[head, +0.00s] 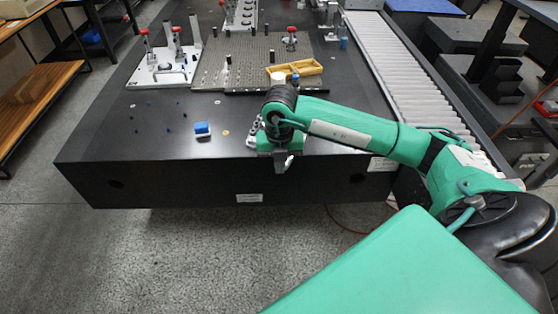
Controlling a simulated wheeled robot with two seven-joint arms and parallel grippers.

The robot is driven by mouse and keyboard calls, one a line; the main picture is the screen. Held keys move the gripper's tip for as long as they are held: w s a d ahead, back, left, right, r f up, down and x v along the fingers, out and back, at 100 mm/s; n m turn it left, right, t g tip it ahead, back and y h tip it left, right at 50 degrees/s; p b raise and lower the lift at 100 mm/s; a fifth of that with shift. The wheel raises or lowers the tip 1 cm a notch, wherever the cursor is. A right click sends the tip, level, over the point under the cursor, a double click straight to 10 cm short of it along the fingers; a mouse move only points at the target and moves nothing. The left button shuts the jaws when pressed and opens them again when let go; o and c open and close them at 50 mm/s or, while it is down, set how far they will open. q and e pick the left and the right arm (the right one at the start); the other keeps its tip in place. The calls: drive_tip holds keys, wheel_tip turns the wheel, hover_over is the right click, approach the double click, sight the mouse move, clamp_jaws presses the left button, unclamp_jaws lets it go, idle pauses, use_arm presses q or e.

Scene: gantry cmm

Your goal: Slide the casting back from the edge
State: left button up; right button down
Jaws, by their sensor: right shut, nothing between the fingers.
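My right gripper (284,164) is at the front edge of the dark granite table (120,150), pointing down, with its fingers shut and nothing held. A grey metal part with holes (253,132), which looks like the casting, shows just left of the gripper, close to the table's front edge. My wrist and gripper hide much of it. I cannot tell whether the gripper touches it. My left gripper is not in view.
A blue and white block (203,130) sits left of the casting. Behind are a perforated plate (235,62), a yellow tray (300,70) and a white fixture plate (160,72) with red-knobbed clamps. A roller conveyor (400,65) runs along the right. The table's front left is mostly clear.

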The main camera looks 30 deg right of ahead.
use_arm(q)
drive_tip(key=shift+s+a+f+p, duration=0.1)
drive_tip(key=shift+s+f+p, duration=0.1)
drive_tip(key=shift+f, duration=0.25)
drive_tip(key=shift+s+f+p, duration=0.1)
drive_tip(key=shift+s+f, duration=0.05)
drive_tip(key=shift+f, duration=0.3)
use_arm(e)
drive_tip(key=w+d+f, duration=0.2)
drive_tip(key=w+f, duration=0.1)
drive_tip(key=f, duration=0.4)
drive_tip(key=shift+w, duration=0.2)
